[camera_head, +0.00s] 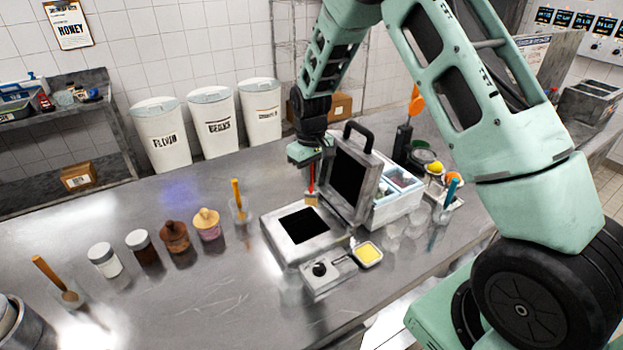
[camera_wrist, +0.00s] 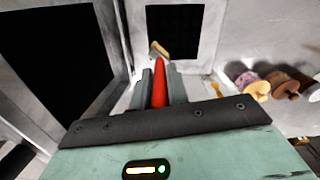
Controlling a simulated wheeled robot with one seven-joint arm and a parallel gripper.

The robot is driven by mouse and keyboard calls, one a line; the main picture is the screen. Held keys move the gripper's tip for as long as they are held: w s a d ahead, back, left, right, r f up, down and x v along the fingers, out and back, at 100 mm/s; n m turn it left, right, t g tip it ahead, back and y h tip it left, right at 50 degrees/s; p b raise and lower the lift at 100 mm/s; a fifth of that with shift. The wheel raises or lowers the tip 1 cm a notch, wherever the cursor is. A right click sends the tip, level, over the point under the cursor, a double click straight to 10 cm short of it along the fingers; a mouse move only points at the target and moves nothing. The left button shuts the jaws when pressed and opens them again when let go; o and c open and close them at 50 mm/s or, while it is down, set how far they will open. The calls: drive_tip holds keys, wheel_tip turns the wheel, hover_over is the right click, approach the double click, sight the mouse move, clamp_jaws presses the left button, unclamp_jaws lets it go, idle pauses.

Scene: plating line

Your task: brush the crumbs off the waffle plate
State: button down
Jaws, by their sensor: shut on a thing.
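The waffle iron (camera_head: 281,243) stands open on the steel counter, its lid (camera_head: 361,187) tilted up at the right. Its lower waffle plate (camera_head: 304,226) is a flat black square, seen at the top of the wrist view (camera_wrist: 174,30). I cannot make out crumbs on it. My gripper (camera_head: 311,163) is shut on a brush with a red handle (camera_wrist: 159,84) and tan bristles (camera_head: 312,199). The brush points down over the plate's far right edge. I cannot tell whether the bristles touch.
The raised lid stands close beside my gripper. A white container (camera_head: 396,200) is behind the lid.

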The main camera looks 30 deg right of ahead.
drive_tip(key=shift+r+p, duration=0.9)
drive_tip(key=shift+r, duration=0.75)
drive_tip(key=shift+s, duration=0.1)
